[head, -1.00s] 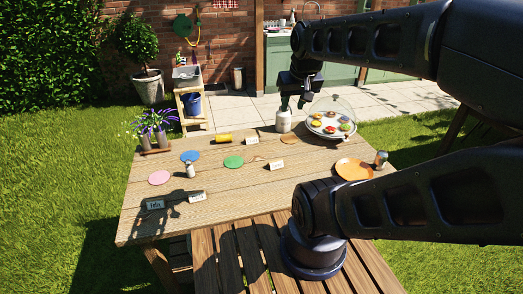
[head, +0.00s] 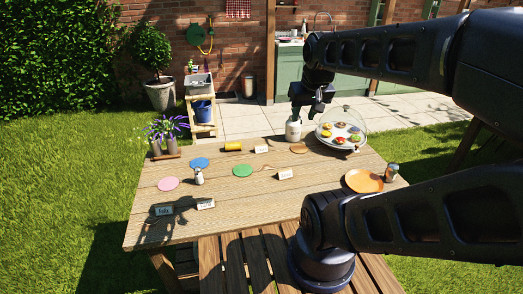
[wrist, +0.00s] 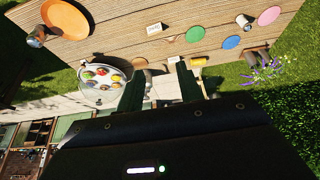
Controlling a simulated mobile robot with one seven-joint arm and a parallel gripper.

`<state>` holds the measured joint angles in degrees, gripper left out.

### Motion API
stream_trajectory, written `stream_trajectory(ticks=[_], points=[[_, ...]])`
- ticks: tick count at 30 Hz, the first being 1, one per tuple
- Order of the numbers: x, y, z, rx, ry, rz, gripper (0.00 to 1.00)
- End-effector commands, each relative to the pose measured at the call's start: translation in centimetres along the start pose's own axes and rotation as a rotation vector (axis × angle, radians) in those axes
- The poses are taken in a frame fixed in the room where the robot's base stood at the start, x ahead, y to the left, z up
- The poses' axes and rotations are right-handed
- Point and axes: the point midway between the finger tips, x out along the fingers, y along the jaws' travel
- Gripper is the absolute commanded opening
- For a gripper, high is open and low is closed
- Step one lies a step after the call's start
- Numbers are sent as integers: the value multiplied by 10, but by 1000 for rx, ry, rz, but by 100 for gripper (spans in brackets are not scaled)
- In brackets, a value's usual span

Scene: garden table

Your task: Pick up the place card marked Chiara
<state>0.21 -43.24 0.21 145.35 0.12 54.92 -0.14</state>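Several small white place cards stand on the wooden table (head: 240,215). One at the front left (head: 163,210) carries dark lettering that looks like Felix. Another card stands beside it (head: 205,203), one stands near the middle (head: 285,174) and one further back (head: 262,149). I cannot read Chiara on any of them. In the wrist view two cards show, the middle card (wrist: 154,28) and the back card (wrist: 141,62).
A glass-domed plate of cakes (head: 341,136) stands right of the jar. An orange plate (head: 363,181) and a can (head: 391,172) are at the right. Coloured discs, a small shaker (head: 199,177), a yellow cylinder (head: 233,145) and potted lavender (head: 167,130) are on the left half.

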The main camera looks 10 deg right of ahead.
Motion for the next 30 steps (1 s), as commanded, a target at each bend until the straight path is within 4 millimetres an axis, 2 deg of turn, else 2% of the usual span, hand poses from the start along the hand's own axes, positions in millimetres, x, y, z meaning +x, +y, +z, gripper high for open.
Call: stream_trajectory(ticks=[7,15,25,30], points=[[0,0,0,0,0,0,36],[0,0,0,0,0,0,89],[0,0,-2,0,-2,0,89],[6,-1,-23,-2,-24,-2,89]])
